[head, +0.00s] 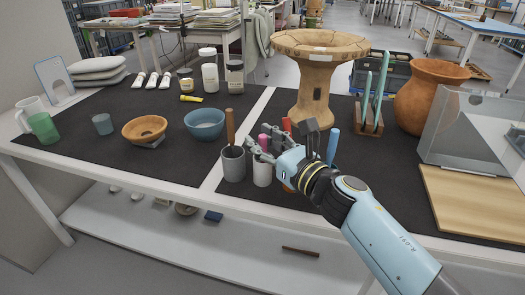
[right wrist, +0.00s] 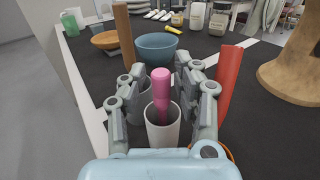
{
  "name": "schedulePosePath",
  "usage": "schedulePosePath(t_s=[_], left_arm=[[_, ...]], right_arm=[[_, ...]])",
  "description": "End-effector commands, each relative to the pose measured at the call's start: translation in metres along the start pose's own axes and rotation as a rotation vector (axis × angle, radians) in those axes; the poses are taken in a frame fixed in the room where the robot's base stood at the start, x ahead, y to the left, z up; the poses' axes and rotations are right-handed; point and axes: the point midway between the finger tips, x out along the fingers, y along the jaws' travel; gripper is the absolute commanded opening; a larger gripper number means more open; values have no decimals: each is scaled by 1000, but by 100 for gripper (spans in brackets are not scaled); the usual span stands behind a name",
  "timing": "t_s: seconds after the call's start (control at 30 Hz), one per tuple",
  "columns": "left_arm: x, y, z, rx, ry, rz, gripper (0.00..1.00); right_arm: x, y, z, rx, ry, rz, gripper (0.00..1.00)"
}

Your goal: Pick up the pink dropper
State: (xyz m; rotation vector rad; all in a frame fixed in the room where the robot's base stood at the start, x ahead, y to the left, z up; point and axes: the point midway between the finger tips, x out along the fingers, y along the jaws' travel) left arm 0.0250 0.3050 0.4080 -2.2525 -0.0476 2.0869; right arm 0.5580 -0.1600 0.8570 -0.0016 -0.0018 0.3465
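The pink dropper (right wrist: 161,92) stands upright in a whitish cup in the right wrist view, with its rounded top above the rim. In the head view the pink dropper (head: 264,143) shows just above the same cup (head: 262,174). My right gripper (right wrist: 156,85) is open, with one finger on each side of the dropper; a gap shows between dropper and fingers. In the head view my right gripper (head: 258,142) reaches in from the right over the cup. My left gripper is not in view.
Left of the cup stands a grey cup (head: 233,165) with a brown stick (head: 230,127). A red tool (right wrist: 229,80) stands close to the right finger. A blue bowl (head: 205,124), an orange bowl (head: 145,129) and a large pedestal vessel (head: 313,98) stand further off.

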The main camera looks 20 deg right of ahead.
Motion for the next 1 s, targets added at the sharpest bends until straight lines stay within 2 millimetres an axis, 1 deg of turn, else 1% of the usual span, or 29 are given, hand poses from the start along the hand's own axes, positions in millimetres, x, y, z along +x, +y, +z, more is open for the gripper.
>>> schedulePosePath(t_s=[0.03, 0.2, 0.23, 0.67, 0.77, 0.87, 1.0], left_arm=[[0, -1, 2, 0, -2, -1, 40], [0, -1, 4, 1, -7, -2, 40], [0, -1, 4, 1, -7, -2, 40], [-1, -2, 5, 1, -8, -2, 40], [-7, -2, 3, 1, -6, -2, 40], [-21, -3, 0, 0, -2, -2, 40], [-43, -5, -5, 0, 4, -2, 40]], right_arm=[[0, -1, 0, -2, 0, -2, 25], [0, -1, 0, -1, 0, -1, 2], [0, -1, 0, -1, 1, -1, 0], [0, 0, 0, 0, 1, 0, 0], [0, 0, 10, -2, 0, 1, 0], [0, 0, 31, -1, -2, 1, 0], [0, 0, 64, -2, -2, 0, 0]])
